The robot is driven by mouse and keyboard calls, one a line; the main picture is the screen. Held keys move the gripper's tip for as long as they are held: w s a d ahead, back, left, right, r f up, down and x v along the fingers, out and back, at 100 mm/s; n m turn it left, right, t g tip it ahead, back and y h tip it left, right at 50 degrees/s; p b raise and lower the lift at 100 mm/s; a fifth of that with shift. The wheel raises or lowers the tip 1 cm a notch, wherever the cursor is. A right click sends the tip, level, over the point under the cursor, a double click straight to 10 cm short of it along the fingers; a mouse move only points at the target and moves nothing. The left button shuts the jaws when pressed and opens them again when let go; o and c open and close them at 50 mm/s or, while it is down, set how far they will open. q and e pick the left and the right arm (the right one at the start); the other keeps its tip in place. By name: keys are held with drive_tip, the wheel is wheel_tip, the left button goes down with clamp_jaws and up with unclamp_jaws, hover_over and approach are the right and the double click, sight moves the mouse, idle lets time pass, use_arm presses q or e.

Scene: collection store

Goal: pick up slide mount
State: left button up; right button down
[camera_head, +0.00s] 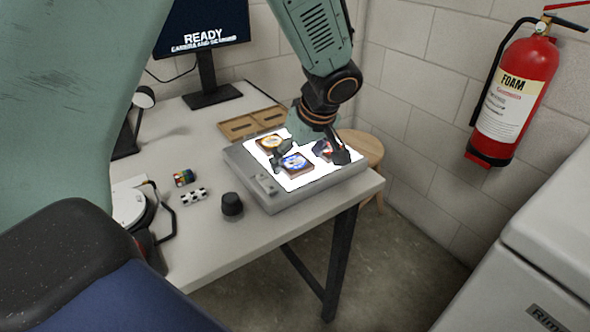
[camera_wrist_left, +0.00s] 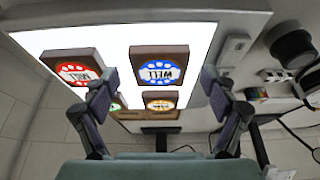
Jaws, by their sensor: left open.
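Several slide mounts, brown squares with coloured discs, lie on a bright light panel (camera_head: 294,184). The blue slide mount (camera_head: 295,164) is at the front, the orange one (camera_head: 270,143) further back, and the red one (camera_head: 323,149) is partly covered by my gripper. My left gripper (camera_head: 312,156) is open above the panel. In the left wrist view, the blue mount (camera_wrist_left: 160,66) shows between and beyond the fingers (camera_wrist_left: 158,92), with the orange one (camera_wrist_left: 160,101) below it. The red mount (camera_wrist_left: 76,70) is at the left; a green one (camera_wrist_left: 117,104) is partly hidden behind a finger. My right gripper is not seen.
The panel sits near the right edge of a white table (camera_head: 225,248). A black knob-like item (camera_head: 232,204), a colour chart (camera_head: 184,178) and a wooden tray (camera_head: 247,125) are around it. A monitor (camera_head: 203,28) stands behind; a stool (camera_head: 361,146) is beyond the edge.

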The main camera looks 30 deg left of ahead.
use_arm(q)
drive_tip(key=shift+w+a+f, duration=0.1)
drive_tip(key=shift+f, duration=0.1)
drive_tip(key=shift+r, duration=0.2)
drive_tip(key=shift+c, duration=0.4)
drive_tip(key=shift+f, duration=0.15)
drive_tip(key=c, duration=0.9)
drive_tip(key=shift+c, duration=1.2)
drive_tip(key=shift+r, duration=0.2)
